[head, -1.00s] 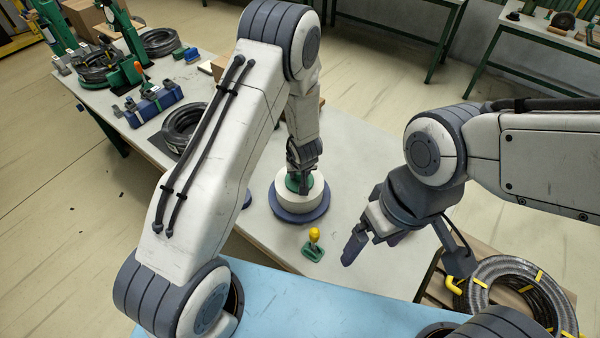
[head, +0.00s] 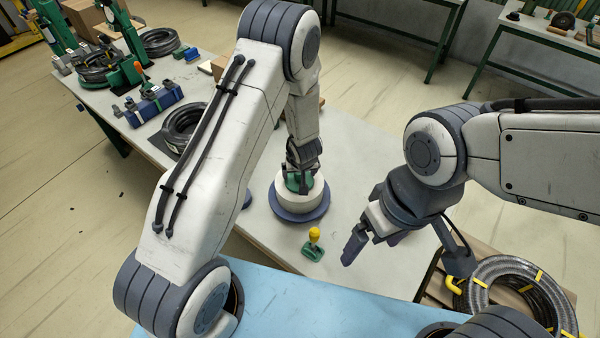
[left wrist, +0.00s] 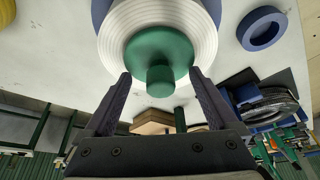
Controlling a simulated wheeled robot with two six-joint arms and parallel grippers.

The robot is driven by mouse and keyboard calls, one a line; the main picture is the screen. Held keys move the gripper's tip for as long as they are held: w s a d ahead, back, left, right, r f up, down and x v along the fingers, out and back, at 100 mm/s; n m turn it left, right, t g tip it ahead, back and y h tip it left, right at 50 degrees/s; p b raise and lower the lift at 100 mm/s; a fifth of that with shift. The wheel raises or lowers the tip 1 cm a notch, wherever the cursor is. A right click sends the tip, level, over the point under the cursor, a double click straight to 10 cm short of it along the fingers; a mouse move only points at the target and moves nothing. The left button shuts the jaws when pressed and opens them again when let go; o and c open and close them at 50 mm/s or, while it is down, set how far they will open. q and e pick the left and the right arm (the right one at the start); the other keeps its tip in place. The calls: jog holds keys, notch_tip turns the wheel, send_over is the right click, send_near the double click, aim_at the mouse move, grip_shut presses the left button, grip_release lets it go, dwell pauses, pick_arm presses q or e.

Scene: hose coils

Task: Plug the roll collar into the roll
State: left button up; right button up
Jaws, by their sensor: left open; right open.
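The white roll (head: 296,201) stands on a round blue base (head: 300,216) on the table, and it also shows ribbed in the left wrist view (left wrist: 118,38). The green roll collar (head: 291,183) lies at the middle of the roll's top. In the left wrist view its round flange and knob (left wrist: 160,52) face me; how deep it sits cannot be told. My left gripper (head: 304,187) is over the collar, its fingers open on either side of the knob and apart from it in the left wrist view. My right gripper (head: 352,240) is open and empty, to the right of the roll.
A green stamp-like piece with a yellow knob (head: 313,246) lies in front of the roll. A blue ring (left wrist: 262,29) lies beside the roll. A grey hose coil (head: 520,285) lies at the lower right.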

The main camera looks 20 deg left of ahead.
pick_arm(q)
jog(key=shift+r, duration=0.15)
jog(key=shift+p+v, duration=1.65)
jog(key=shift+v, duration=0.5)
jog(key=shift+s+d+r, duration=0.1)
jog(key=shift+s+r, duration=0.05)
jog(key=shift+r, duration=0.3)
jog(key=p+v, duration=0.3)
jog(key=v, duration=0.6)
jog(key=shift+s+r, duration=0.2)
jog(key=shift+s, duration=0.05)
